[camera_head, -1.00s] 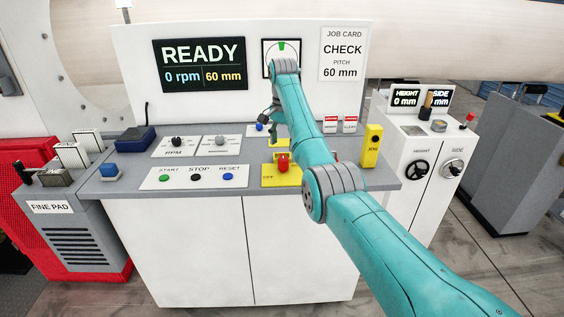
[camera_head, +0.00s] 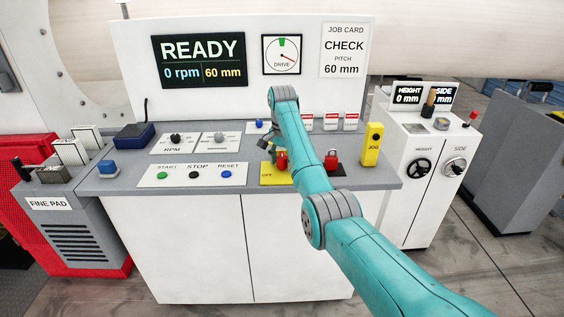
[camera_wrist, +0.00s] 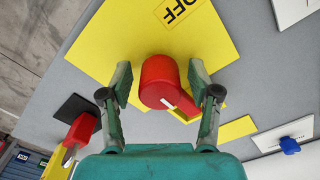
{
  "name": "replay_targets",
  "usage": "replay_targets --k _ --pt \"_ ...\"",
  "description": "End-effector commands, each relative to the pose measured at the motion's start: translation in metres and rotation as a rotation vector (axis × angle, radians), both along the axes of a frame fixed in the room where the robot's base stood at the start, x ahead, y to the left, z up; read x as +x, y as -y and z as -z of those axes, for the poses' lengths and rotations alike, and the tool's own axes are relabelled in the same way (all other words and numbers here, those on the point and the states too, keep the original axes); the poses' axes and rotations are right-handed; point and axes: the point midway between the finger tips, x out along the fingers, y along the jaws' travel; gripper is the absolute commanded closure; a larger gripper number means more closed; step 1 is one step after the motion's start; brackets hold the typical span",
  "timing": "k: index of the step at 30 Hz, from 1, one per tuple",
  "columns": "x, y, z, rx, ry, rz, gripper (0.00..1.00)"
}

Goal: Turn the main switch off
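The main switch is a red knob (camera_wrist: 158,78) with a white mark, on a yellow plate (camera_wrist: 110,40) lettered OFF. In the head view the red knob (camera_head: 282,160) and its yellow plate (camera_head: 270,180) are partly hidden by my arm. My gripper (camera_wrist: 160,76) is open in the wrist view, with one finger on each side of the knob and a visible gap at each side. In the head view my gripper (camera_head: 267,147) is just behind and left of the knob, partly hidden by the arm. Its height over the plate is hard to tell.
START, STOP and RESET buttons (camera_head: 194,175) lie to the left. The display (camera_head: 199,61) reads READY, 0 rpm, 60 mm. A DRIVE dial (camera_head: 281,54) is on the back panel.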

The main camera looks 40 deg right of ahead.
Motion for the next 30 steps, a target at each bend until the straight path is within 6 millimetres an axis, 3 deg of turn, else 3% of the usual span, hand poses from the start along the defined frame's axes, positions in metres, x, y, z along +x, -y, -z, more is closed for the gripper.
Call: replay_targets --k 1,6,17,30 --pt "0.0000 0.0000 -0.0001 0.000 0.000 0.000 0.57" --pt "0.0000 0.0001 -0.0002 0.000 0.000 0.000 0.94" --pt "-0.0001 0.0001 -0.0001 0.000 0.000 -0.050 0.94" --pt "-0.0008 0.0006 -0.0001 0.000 0.000 -0.384 0.94"
